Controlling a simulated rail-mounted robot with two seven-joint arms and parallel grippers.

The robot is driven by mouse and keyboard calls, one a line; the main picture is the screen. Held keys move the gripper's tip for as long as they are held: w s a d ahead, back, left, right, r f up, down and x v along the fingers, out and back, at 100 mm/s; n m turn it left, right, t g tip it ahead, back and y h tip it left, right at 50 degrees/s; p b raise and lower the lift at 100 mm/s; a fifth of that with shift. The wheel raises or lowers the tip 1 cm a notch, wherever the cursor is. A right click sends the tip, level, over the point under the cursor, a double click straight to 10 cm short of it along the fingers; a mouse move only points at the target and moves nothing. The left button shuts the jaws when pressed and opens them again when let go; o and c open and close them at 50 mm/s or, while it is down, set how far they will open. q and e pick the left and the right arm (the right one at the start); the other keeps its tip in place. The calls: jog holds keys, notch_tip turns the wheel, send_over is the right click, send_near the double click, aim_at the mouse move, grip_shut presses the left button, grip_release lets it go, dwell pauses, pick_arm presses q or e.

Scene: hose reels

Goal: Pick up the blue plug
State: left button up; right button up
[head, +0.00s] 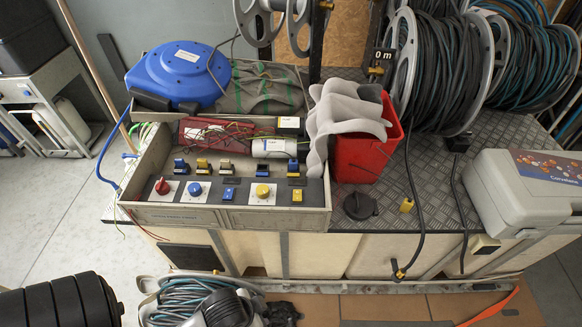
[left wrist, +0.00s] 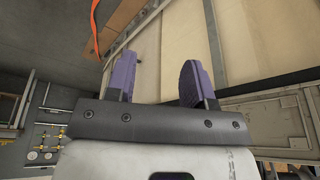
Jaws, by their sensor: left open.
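A grey tray-like box (head: 232,218) on the bench holds several small plugs and knobs. I cannot tell which one the task names. My left gripper (left wrist: 161,80) shows only in the left wrist view, with purple fingers wide apart and nothing between them, facing pale panels. My right gripper is in neither view.
A red bin (head: 362,150) with grey cloth stands right of the box. A blue reel (head: 178,75) sits behind it. A black cable (head: 415,200) hangs over the bench's front edge. A grey case (head: 520,215) is at the right.

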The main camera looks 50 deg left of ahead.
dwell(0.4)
pick_arm(q)
jog(key=shift+o, duration=1.3)
